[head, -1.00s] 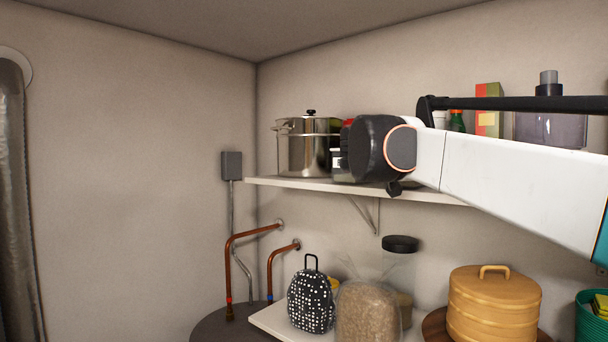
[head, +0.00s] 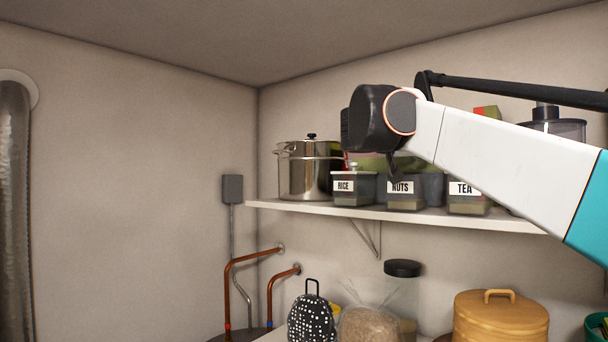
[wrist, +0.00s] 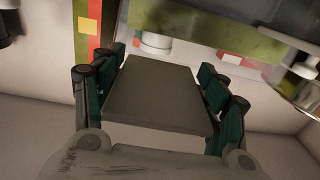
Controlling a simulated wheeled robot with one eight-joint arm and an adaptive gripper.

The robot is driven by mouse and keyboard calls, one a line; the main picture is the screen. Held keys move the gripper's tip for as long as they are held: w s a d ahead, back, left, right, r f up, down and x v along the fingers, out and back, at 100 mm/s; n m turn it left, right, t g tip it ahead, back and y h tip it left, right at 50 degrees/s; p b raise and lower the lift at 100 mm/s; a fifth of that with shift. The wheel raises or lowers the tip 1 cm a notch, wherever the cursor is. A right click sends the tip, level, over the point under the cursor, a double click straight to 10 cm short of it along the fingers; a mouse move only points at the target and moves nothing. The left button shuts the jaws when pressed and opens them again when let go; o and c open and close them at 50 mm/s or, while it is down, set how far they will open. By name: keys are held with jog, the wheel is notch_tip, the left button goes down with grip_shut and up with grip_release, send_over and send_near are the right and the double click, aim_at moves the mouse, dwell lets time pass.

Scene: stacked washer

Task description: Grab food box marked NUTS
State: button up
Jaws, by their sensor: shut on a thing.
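The food box marked NUTS (head: 405,199) is on the wall shelf in the head view, between the RICE box and the TEA box. It has a white label with dark letters. My gripper's dark wrist end is just above and in front of it and hides its top. In the wrist view, my gripper (wrist: 167,68) has its green-padded fingers on both sides of a flat dark grey lid (wrist: 155,92), touching its edges. The label does not show there. The fingertips are mostly hidden in the head view.
The RICE box (head: 353,190) stands close on the left and the TEA box (head: 468,202) on the right. A steel pot (head: 303,172) is at the shelf's left end. The shelf (head: 300,205) has a narrow front edge. A lidded jar (head: 402,285) stands below.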

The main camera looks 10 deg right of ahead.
notch_tip(320, 180, up, 13)
jog(key=shift+f+p, duration=0.1)
jog(key=shift+p, duration=0.3)
jog(key=o, duration=1.9)
